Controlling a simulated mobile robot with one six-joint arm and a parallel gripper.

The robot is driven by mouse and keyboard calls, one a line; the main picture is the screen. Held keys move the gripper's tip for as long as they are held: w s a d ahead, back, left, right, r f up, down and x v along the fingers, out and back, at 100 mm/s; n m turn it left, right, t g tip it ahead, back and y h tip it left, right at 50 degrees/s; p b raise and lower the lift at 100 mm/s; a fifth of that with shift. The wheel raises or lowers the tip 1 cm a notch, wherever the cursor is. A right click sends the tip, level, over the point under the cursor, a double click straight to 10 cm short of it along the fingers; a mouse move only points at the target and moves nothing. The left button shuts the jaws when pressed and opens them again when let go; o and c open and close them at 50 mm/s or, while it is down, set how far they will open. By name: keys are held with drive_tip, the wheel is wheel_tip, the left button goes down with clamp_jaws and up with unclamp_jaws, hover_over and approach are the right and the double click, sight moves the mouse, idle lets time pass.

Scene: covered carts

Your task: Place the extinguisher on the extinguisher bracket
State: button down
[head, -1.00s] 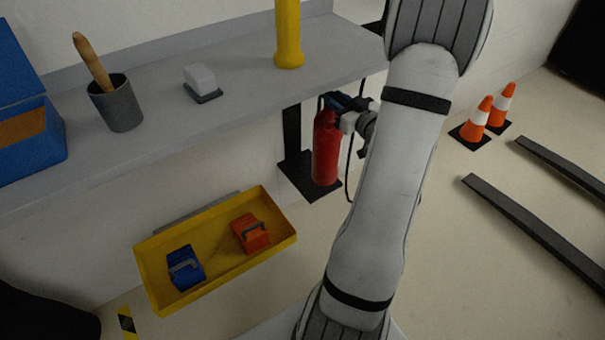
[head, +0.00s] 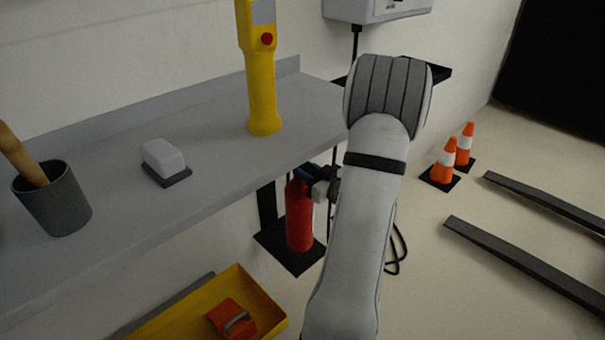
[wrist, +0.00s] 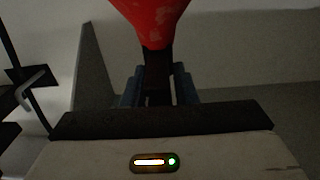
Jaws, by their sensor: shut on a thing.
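The red extinguisher (head: 299,217) hangs upright below the right end of the grey bench in the head view. My gripper (head: 312,178) is shut on its top, and my arm partly hides that area. In the wrist view the red body (wrist: 150,18) shows at the top edge, beyond my gripper's fingers (wrist: 158,88). In the head view a black post (head: 267,205) on a black floor plate (head: 291,256) stands just behind the extinguisher. I cannot tell whether the extinguisher touches the plate, or whether this is the bracket.
The grey bench (head: 215,165) holds a yellow handheld device (head: 263,95), a grey-white block (head: 163,158) and a dark cup (head: 55,200). A yellow tray (head: 180,325) lies below. Orange cones (head: 445,160) and dark bars (head: 520,262) are on the right; floor between is clear.

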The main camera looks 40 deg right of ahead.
sight(304, 183)
drive_tip(key=shift+f+b, duration=0.65)
drive_tip(key=shift+f, duration=1.6)
drive_tip(key=shift+f, duration=0.1)
drive_tip(key=c, duration=1.2)
unclamp_jaws()
drive_tip(key=shift+o, duration=0.2)
drive_tip(key=s+p, duration=0.1)
drive_tip(key=s, duration=1.1)
drive_tip(key=shift+d+p, duration=0.4)
